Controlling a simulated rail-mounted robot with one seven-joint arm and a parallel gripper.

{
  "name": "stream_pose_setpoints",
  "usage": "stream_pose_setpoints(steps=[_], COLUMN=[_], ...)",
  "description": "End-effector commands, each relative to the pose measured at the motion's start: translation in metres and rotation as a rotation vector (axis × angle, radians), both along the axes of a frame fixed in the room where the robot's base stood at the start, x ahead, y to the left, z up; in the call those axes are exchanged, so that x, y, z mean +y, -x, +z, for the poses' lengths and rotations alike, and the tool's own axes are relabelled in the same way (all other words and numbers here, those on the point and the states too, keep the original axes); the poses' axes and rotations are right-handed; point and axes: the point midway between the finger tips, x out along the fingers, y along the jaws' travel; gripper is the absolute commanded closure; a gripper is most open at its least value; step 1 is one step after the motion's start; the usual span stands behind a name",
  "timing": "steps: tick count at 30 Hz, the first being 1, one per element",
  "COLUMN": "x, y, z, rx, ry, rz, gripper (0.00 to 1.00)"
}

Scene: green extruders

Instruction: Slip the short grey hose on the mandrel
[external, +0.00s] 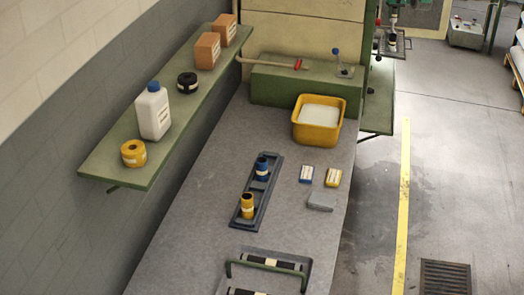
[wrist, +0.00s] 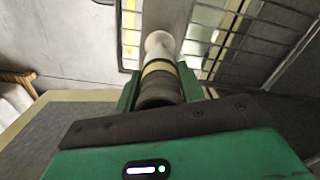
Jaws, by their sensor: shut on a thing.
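My gripper (wrist: 160,84) shows in the wrist view, with green fingers on both sides of a dark ribbed hose (wrist: 160,92). It is shut on this hose, which has a tan band (wrist: 158,68) around it. Beyond the band is a pale, round-ended piece (wrist: 158,46) in line with the hose. I cannot tell if this piece is the mandrel or part of the hose, or whether the two touch. My gripper and the held hose do not show in the external view, and no mandrel can be made out there.
In the external view, a dark tray (external: 238,221) holds a yellow sleeve (external: 247,207) and a blue sleeve (external: 262,168). A yellow tub (external: 318,120) stands behind. A green-handled rack (external: 231,268) is at the front. A green shelf (external: 112,160) runs along the wall.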

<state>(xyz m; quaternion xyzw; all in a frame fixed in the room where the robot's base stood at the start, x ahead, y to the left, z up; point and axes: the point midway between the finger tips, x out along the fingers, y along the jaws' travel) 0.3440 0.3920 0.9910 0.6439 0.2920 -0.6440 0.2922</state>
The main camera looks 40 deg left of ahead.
Motion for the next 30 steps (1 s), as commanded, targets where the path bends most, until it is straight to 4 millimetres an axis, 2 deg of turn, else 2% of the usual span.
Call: stream_pose_setpoints(steps=[15,30], x=[0.000,0.000], y=[0.000,0.000], z=[-0.018,-0.023], rx=[-0.001,-0.001], ry=[-0.001,-0.001], rz=[0.000,0.000], gripper=[0.90,0.90])
